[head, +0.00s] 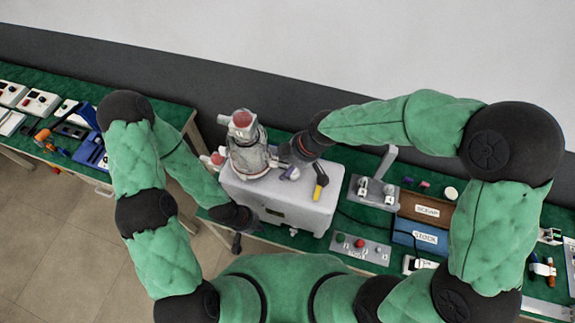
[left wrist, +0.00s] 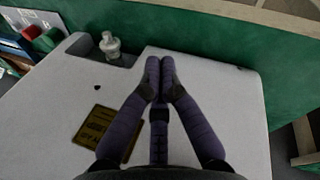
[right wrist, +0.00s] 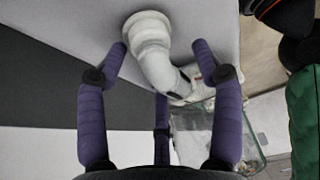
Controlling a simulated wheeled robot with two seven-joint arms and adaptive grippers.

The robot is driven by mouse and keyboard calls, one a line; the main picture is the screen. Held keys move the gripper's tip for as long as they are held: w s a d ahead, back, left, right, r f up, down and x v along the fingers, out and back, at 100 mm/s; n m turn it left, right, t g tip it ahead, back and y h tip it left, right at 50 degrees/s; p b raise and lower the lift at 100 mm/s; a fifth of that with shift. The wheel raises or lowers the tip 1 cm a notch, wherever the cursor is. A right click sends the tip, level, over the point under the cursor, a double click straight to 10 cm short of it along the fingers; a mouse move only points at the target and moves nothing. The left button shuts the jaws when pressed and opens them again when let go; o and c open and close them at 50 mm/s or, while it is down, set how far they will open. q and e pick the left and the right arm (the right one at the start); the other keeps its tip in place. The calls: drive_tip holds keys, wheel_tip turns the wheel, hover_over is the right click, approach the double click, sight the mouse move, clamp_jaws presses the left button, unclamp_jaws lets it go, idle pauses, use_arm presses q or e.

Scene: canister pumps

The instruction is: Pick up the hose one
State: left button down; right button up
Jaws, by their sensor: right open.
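In the right wrist view a pale, curved elbow-like hose piece (right wrist: 155,55) with a round flange comes out of a grey surface, between the spread fingers of my right gripper (right wrist: 160,60). I cannot tell whether the fingers touch it. In the head view my right gripper (head: 287,160) is at the right side of a glassy canister (head: 247,160) with a red top, on a white pump housing (head: 280,205). My left gripper (head: 237,247) is low at the housing's left side. In the left wrist view its fingertips (left wrist: 160,65) meet with nothing visible between them.
To the right are a switch panel (head: 362,248), a brown scrap bin (head: 425,208) and a blue stock bin (head: 420,236). Another green-topped table (head: 165,115) stands at the left. A floor gap separates the tables.

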drive_tip(key=c, duration=1.2)
drive_tip(key=shift+c, duration=0.2)
drive_tip(key=shift+r, duration=0.15)
